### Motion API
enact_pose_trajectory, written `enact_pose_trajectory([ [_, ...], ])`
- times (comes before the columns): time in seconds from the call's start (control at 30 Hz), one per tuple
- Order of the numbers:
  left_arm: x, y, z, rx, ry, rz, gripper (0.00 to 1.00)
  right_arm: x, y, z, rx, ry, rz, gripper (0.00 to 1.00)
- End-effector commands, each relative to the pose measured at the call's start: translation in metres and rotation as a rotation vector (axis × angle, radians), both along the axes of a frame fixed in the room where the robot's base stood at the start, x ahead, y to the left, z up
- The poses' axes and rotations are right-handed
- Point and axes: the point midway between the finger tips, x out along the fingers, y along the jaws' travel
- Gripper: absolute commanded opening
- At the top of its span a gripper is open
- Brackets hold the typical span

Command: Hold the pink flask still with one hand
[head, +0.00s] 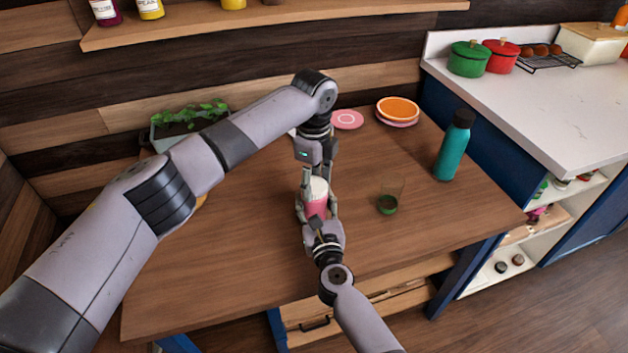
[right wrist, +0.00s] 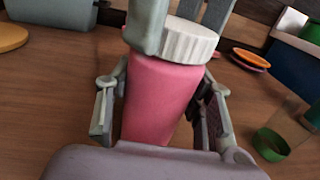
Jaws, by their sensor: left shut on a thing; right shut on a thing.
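The pink flask (head: 316,207) with a white cap (head: 318,186) stands upright on the wooden table (head: 240,250). My right gripper (head: 318,209) is shut on the flask's pink body from the near side. My left gripper (head: 317,180) comes down from above and is shut on the white cap. In the right wrist view the flask (right wrist: 160,100) fills the middle between my right fingers. The cap (right wrist: 188,40) sits on top, with the left gripper's fingers on either side of it. The fingers hide parts of the flask and cap.
A clear glass with a green base (head: 388,204) stands close to the right of the flask. A teal bottle (head: 453,150) is farther right. Plates (head: 398,109) and a planter (head: 188,125) are at the back. The table's front left is clear.

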Motion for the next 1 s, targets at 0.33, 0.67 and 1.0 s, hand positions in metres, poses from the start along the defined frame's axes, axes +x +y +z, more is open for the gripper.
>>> enact_pose_trajectory([
  [0.33, 0.0006, -0.0005, -0.0004, -0.003, 0.0, 0.12, 0.14, -0.0005, 0.0, -0.0011, -0.003, 0.0, 0.0, 0.0],
  [0.67, 0.0004, -0.0007, 0.0002, -0.004, 0.011, 0.777, 0.14, -0.0007, 0.0003, -0.0011, -0.003, 0.001, 0.001, 0.0],
  [1.0, 0.0006, -0.0006, 0.0012, -0.006, 0.022, 1.487, 0.14, -0.0008, 0.0004, -0.0013, -0.003, 0.001, 0.001, 0.0],
])
